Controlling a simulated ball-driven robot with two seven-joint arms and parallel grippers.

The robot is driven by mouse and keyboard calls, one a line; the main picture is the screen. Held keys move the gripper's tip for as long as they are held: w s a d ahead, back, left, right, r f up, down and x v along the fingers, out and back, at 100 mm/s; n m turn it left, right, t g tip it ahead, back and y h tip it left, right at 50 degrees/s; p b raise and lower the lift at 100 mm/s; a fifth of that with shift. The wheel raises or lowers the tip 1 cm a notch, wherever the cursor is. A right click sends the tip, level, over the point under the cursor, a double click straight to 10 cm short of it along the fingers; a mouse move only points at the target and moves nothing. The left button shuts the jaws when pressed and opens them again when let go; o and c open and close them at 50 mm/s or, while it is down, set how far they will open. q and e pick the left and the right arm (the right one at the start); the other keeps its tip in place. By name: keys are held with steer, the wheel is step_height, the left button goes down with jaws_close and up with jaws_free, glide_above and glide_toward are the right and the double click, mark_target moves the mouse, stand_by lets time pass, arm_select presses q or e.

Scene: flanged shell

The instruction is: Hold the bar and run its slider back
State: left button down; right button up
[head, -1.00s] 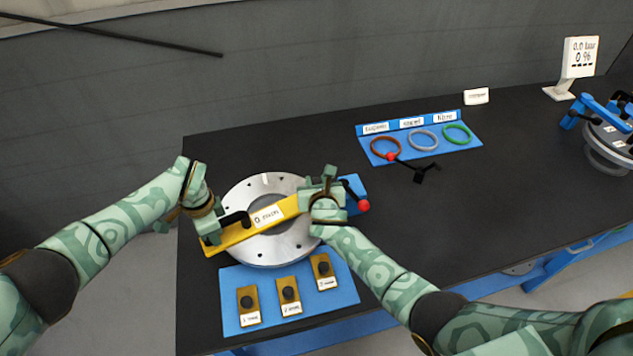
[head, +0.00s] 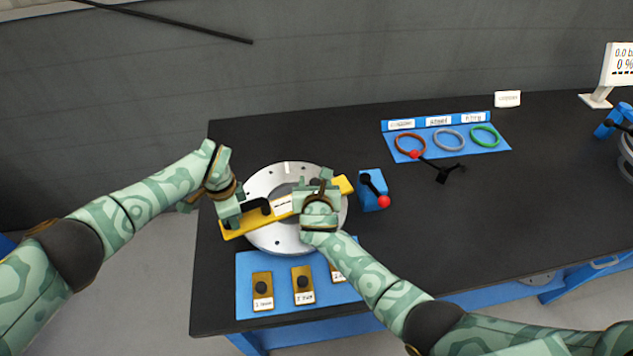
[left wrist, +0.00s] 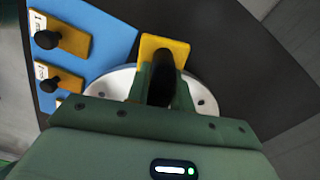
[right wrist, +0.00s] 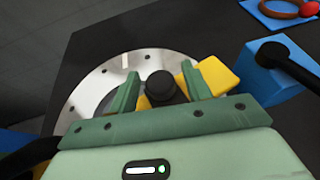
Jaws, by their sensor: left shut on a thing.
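The yellow bar (head: 343,184) lies across the grey flanged ring (head: 275,240), tilted up to the right. My left gripper (head: 230,208) is shut on the black handle at the bar's left end; the handle (left wrist: 162,82) shows between its fingers in the left wrist view. The slider's black knob (right wrist: 160,86) stands on the bar. My right gripper (head: 317,190) is over the bar's right half, its fingers open on either side of the knob with gaps showing. The bar's white label (head: 283,205) is partly hidden by my right gripper.
A blue block (head: 370,196) with a red-tipped lever stands right of the ring. A blue plate (head: 245,295) with several knobbed yellow blocks lies in front. A blue ring tray (head: 480,148) and a loose red-tipped lever (head: 440,168) lie further back. The right table is mostly clear.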

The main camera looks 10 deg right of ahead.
steer(key=shift+s, duration=0.1)
steer(key=v, duration=1.1)
steer(key=shift+s+r, duration=0.2)
steer(key=shift+s, duration=0.15)
arm_select(q)
steer(key=c, duration=1.1)
jaws_free()
steer(key=shift+c, duration=0.2)
